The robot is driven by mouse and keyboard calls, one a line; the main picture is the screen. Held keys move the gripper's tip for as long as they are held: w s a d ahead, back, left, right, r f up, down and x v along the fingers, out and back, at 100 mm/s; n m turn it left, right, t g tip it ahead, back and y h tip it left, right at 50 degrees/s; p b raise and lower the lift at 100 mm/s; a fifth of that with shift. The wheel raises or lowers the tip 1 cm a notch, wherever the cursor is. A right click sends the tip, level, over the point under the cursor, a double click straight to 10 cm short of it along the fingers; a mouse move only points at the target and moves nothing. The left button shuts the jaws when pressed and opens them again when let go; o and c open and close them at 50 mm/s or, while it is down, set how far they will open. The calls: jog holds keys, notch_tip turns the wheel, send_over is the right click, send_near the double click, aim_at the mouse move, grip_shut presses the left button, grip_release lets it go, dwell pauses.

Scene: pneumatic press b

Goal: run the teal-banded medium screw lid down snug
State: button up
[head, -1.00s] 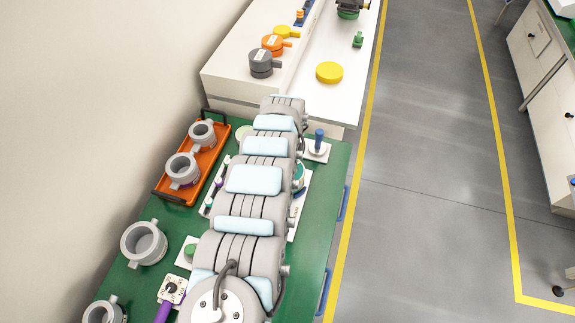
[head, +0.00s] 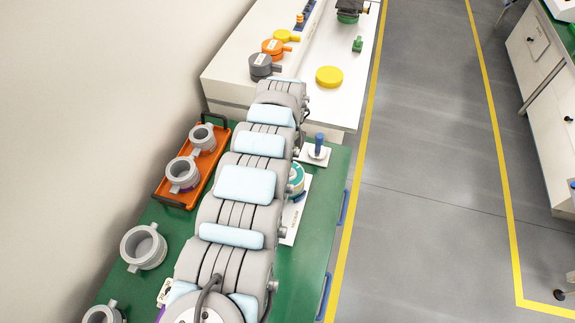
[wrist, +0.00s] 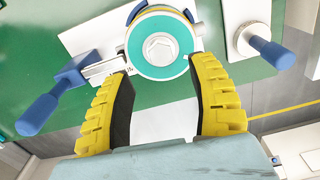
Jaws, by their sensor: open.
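The teal-banded lid (wrist: 159,48) shows in the wrist view as a round teal ring with a white hexagonal centre, at the top middle. In the head view it is partly hidden behind my arm, with its teal and white edge (head: 296,178) showing at the arm's right side. My gripper (wrist: 165,85) has its two yellow-ribbed fingers apart, with the tips near the lid's lower left and lower right sides. Nothing is held between them. Whether a fingertip touches the lid is unclear. The gripper is hidden by the arm in the head view.
A blue-handled lever (wrist: 60,95) lies left of the lid in the wrist view, and another blue handle (wrist: 272,50) stands at right. An orange tray (head: 178,190) with grey ring parts lies left of my arm. A yellow disc (head: 329,77) lies on the white bench.

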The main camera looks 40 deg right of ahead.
jog(key=shift+r, duration=2.6)
